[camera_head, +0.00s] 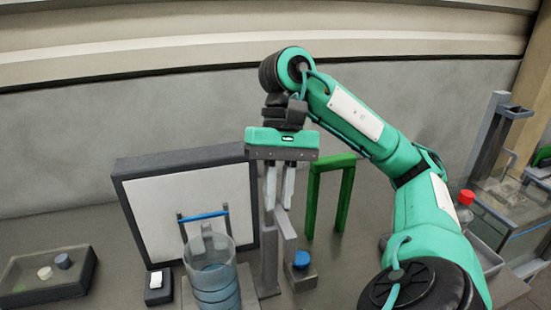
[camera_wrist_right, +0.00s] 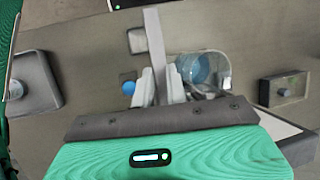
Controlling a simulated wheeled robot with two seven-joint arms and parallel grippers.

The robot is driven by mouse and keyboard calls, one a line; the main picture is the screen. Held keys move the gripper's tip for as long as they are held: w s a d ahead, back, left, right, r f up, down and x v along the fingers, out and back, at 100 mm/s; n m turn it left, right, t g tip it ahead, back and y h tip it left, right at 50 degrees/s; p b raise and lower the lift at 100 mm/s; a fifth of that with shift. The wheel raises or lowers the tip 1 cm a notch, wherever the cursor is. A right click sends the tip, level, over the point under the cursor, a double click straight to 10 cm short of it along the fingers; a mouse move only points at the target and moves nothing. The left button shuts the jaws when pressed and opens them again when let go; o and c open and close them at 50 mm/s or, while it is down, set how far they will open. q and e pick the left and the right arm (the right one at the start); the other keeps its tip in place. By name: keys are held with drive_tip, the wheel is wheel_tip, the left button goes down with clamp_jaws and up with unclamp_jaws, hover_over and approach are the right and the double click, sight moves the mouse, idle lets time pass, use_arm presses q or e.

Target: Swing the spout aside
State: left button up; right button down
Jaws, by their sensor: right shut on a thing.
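The spout is a thin grey bar (camera_wrist_right: 154,40) in the right wrist view; in the head view its grey arm (camera_head: 285,224) meets an upright grey post (camera_head: 269,258). My right gripper (camera_head: 279,205) points down from above, its two pale fingers on either side of the bar. In the right wrist view my right gripper (camera_wrist_right: 160,82) is shut on the bar. A clear cylinder (camera_head: 211,272) with blue in its lower part stands just left of the post; it also shows beside the bar in the wrist view (camera_wrist_right: 205,70). My left gripper is not in view.
A blue knob (camera_head: 302,259) sits on a grey block right of the post. A green frame (camera_head: 344,195) stands behind to the right, and a dark-edged white panel (camera_head: 150,218) behind the cylinder. A shallow tray (camera_head: 40,290) lies at left. A red-capped bottle (camera_head: 464,206) stands at right.

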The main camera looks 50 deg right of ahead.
idle(0.6)
drive_tip(key=c, duration=1.4)
unclamp_jaws()
drive_tip(key=shift+d, duration=0.15)
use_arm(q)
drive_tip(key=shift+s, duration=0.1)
